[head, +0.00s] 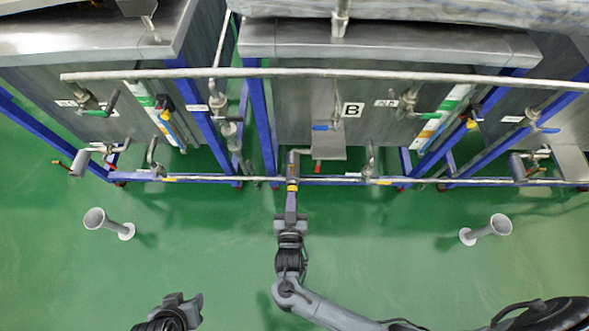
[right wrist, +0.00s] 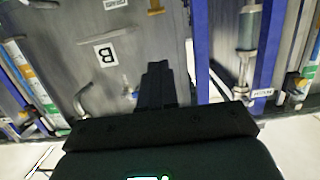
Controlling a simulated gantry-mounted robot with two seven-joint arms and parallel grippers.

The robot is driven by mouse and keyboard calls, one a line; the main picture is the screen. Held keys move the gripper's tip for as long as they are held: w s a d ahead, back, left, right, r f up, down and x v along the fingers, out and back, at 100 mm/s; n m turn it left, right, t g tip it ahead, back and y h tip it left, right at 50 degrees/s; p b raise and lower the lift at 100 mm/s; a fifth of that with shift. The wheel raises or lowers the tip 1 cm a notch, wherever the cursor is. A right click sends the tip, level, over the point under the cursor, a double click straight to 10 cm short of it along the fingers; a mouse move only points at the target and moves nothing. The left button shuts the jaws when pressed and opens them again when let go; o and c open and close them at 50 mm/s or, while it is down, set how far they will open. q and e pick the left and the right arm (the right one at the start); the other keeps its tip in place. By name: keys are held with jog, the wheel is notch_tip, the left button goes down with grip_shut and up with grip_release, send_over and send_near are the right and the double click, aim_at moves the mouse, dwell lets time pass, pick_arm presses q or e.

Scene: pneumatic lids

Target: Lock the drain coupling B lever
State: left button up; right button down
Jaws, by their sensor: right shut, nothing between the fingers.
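The grey drain coupling B (head: 292,163) stands on the low pipe in front of the tank marked B. A small yellow piece (head: 292,187) shows just below it; I cannot tell whether this is its lever. My right gripper (head: 291,196) is shut and empty, its tips close in front of the coupling; contact cannot be made out. In the right wrist view the closed fingers (right wrist: 157,82) point at the tank front and hide what is directly behind them. My left gripper (head: 188,302) is at the bottom edge, apart from everything; its jaws are unclear.
A red handle (head: 317,167) hangs right of the coupling, below a blue valve handle (head: 322,128). The low pipe (head: 235,179) and blue frame posts (head: 262,125) flank the gripper. Two grey funnel stands (head: 95,218) (head: 500,225) stand on the otherwise clear green floor.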

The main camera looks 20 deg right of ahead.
jog(key=b, duration=0.5)
send_over(292, 170)
jog(key=f+v, duration=0.1)
jog(key=v, duration=0.3)
notch_tip(292, 170, down, 4)
jog(key=shift+w+d+f+b, duration=0.2)
jog(key=shift+w+f+b, duration=0.15)
jog(key=shift+f, duration=0.2)
jog(key=shift+s, duration=0.1)
